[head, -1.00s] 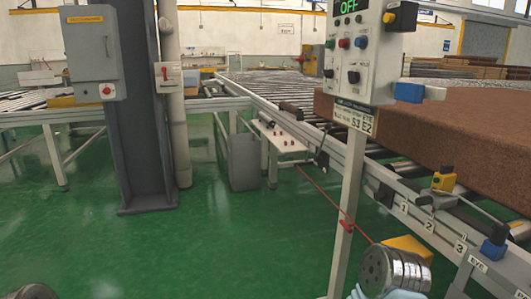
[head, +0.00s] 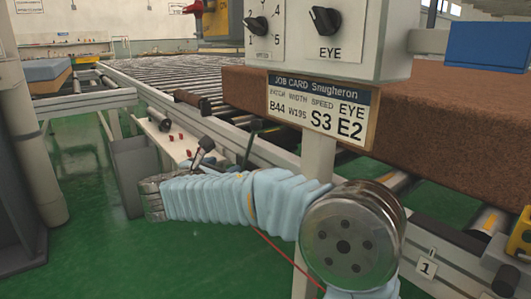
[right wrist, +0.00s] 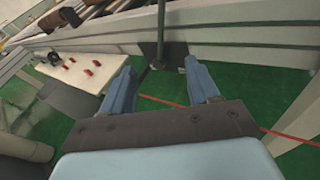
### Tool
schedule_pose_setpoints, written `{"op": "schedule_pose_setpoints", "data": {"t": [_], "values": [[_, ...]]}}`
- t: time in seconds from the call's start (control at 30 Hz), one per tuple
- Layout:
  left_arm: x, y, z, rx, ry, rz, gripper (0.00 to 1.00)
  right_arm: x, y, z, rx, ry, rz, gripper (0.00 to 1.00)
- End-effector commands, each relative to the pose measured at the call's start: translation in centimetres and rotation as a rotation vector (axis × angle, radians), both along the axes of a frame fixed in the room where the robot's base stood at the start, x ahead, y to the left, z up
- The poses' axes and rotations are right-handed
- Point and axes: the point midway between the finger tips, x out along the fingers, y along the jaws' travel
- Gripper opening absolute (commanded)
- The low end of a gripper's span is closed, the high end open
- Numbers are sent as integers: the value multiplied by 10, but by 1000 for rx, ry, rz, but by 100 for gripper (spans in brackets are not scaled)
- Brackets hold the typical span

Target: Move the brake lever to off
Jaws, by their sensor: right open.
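The brake lever looks to be a thin dark rod (head: 249,147) on the side of the conveyor frame, left of the control post. In the right wrist view the rod (right wrist: 160,28) stands nearly upright before a dark plate on the rail. My right gripper (right wrist: 159,66) is open, with its two blue fingers apart. The rod's lower part appears between and beyond the fingertips; I cannot tell whether they touch it. In the head view my right gripper (head: 205,153) is small, just left of the rod. No off marking is readable. My left gripper is out of view.
A control post with a job card (head: 320,112) stands close in front. A brown mattress block (head: 420,115) lies on the roller conveyor (head: 150,78). A white shelf with red pieces (right wrist: 82,76) is beside the rail. A red cord (right wrist: 285,137) crosses below.

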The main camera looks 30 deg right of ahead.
Motion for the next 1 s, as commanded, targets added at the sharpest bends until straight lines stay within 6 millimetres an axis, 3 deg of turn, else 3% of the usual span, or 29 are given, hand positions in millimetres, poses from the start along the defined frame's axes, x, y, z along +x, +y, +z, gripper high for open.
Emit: {"op": "schedule_pose_setpoints", "data": {"t": [0.03, 0.1, 0.2, 0.37, 0.8, 1.0], "values": [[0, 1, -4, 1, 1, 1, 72, -8, -4, 26, -52, -44, -24, 61], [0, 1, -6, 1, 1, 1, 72, -17, -9, 55, -113, -83, -56, 61], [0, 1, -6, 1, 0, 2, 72, -24, -16, 76, -154, -110, -88, 61], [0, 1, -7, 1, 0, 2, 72, -15, -35, 79, -163, -114, -95, 61], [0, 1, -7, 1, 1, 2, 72, 37, -114, 78, -161, -112, -94, 61], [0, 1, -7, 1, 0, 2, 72, 47, -129, 78, -161, -112, -91, 61]]}}
